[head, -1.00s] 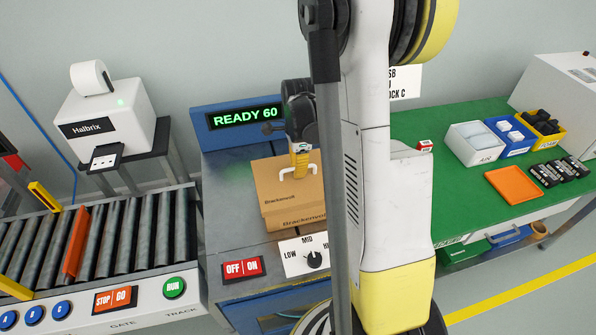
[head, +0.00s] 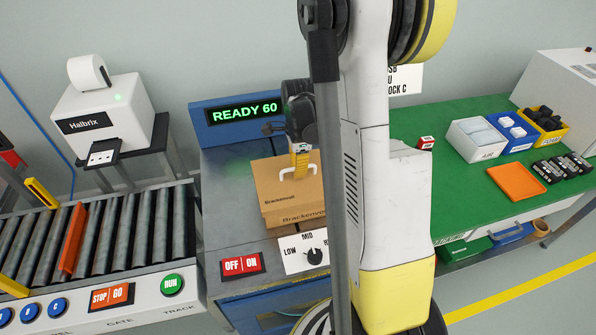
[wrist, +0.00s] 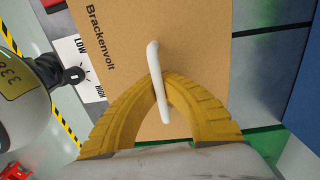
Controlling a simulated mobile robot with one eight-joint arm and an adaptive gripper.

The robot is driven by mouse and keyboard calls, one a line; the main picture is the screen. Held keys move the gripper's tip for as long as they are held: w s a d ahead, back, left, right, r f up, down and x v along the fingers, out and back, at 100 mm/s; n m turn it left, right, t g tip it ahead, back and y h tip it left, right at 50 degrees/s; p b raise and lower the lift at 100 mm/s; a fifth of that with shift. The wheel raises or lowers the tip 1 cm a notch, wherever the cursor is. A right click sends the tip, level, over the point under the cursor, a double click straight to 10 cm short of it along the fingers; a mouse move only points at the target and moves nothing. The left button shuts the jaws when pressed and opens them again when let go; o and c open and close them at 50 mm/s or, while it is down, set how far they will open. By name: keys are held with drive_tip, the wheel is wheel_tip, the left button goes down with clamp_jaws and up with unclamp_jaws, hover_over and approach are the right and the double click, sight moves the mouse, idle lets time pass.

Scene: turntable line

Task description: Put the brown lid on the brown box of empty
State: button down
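The brown lid (head: 280,192) has a white loop handle and a printed Brackenvolt label. It lies over the brown box (head: 300,219), lined up with it; I cannot tell whether it rests fully on the rim. My gripper (head: 300,165) points down at the handle. In the wrist view, the yellow fingers (wrist: 157,82) close together at the white handle (wrist: 158,85), shut on it, with the lid (wrist: 215,60) spread out below. The box's inside is hidden by the lid. Part of the box's right side is hidden behind my arm.
The box stands on a grey station with a READY 60 display (head: 243,113), an OFF/ON switch (head: 243,264) and a dial (head: 314,254). A roller conveyor (head: 110,235) is at left. A green bench (head: 450,175) with bins and an orange tray (head: 515,181) is at right.

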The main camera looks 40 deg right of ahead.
drive_tip(key=shift+f+b, duration=0.4)
drive_tip(key=shift+f, duration=0.1)
idle(0.4)
drive_tip(key=c, duration=1.5)
unclamp_jaws()
drive_tip(key=shift+c, duration=0.2)
drive_tip(key=shift+r, duration=0.15)
drive_tip(key=r, duration=1.1)
drive_tip(key=shift+w+d+r, duration=0.15)
drive_tip(key=shift+d+r, duration=0.05)
drive_tip(key=shift+r, duration=0.2)
drive_tip(key=s+a+r+n+t, duration=0.2)
drive_tip(key=s+a+n, duration=0.1)
drive_tip(key=a+n, duration=0.4)
drive_tip(key=s+a+r+n+t, duration=0.2)
drive_tip(key=s+a+n+t, duration=0.1)
drive_tip(key=a+n, duration=0.5)
drive_tip(key=s+a+r+n+t, duration=0.2)
drive_tip(key=s+a+n, duration=0.2)
drive_tip(key=a+n, duration=0.3)
drive_tip(key=shift+a+r+n, duration=0.2)
drive_tip(key=shift+r+n, duration=0.1)
drive_tip(key=shift+n, duration=0.3)
